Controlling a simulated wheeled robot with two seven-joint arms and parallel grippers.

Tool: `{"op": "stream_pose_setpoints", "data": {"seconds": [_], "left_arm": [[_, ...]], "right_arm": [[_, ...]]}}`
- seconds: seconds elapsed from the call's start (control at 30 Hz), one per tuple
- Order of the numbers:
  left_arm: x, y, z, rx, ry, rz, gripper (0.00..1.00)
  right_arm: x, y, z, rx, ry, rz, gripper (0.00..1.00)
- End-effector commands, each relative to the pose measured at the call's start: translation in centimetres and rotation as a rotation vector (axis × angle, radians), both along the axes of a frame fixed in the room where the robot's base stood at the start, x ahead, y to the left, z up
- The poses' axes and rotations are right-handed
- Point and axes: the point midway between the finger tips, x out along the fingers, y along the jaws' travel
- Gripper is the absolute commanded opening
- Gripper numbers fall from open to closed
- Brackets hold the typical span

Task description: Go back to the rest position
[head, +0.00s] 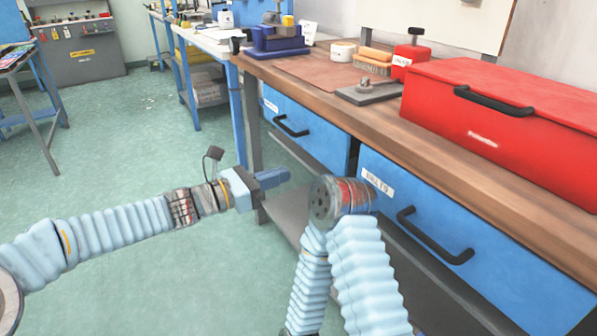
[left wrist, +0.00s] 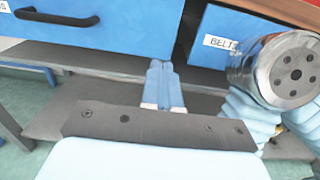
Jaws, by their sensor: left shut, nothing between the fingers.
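My left gripper (head: 272,180) is in front of the workbench, below the height of its top and near the bench leg. Its blue fingers are together and empty; the left wrist view shows them side by side (left wrist: 164,84), pointing at the space under the drawers. They appear apart from the bench. My right arm (head: 345,205) is folded in front of the right drawer, with its round joint facing left. The right gripper cannot be seen.
The wooden workbench (head: 455,157) has two blue drawers, left (head: 310,130) and right (head: 485,265), with black handles. A lower shelf (head: 284,215) lies beneath. A red toolbox (head: 500,110), a blue vise (head: 275,42) and small tools stand on top.

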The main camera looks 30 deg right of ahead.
Motion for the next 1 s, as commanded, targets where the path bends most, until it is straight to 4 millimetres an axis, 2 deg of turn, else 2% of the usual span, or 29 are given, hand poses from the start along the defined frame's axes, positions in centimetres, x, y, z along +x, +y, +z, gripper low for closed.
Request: {"op": "stream_pose_setpoints", "data": {"seconds": [0.1,0.27,0.37,0.47,0.57,0.6,0.67,0.7,0.77,0.8,0.9,1.0], "left_arm": [[-0.1,0.9,0.0,0.000,0.000,-0.001,0.00],[-0.1,1.2,-0.1,0.003,-0.001,-0.001,0.00],[0.1,1.6,-2.0,0.048,-0.017,0.006,0.00],[0.2,3.0,-6.8,0.168,-0.070,0.013,0.00],[0.0,5.9,-14.1,0.356,-0.161,0.005,0.00],[-0.3,7.5,-17.4,0.440,-0.205,-0.007,0.00],[-0.9,10.1,-22.0,0.563,-0.277,-0.037,0.00],[-1.5,12.0,-24.9,0.640,-0.328,-0.066,0.00],[-2.7,15.2,-29.1,0.754,-0.406,-0.118,0.00],[-3.6,17.4,-31.8,0.825,-0.462,-0.162,0.00],[-6.7,23.2,-37.6,0.980,-0.619,-0.305,0.00],[-10.5,28.6,-42.1,1.081,-0.795,-0.475,0.00]], "right_arm": [[0.0,0.0,-0.1,-0.001,0.000,-0.001,0.43],[0.0,-0.1,-0.1,-0.001,0.000,-0.001,0.43],[0.0,-0.1,-0.1,-0.001,0.000,-0.001,0.43],[0.0,-0.1,-0.1,-0.001,0.000,-0.001,0.43],[0.0,0.0,-0.1,-0.001,0.000,-0.001,0.43],[0.0,-0.1,-0.1,-0.001,0.000,-0.001,0.43],[0.0,-0.1,-0.1,-0.001,0.000,-0.001,0.43],[0.0,0.0,-0.1,-0.001,0.000,-0.001,0.43],[0.0,0.0,-0.1,-0.001,0.000,-0.001,0.43],[0.0,0.0,-0.1,-0.001,0.000,-0.001,0.43],[0.0,0.0,-0.1,-0.001,0.000,-0.001,0.43],[0.0,0.0,-0.1,-0.001,0.000,-0.001,0.43]]}}
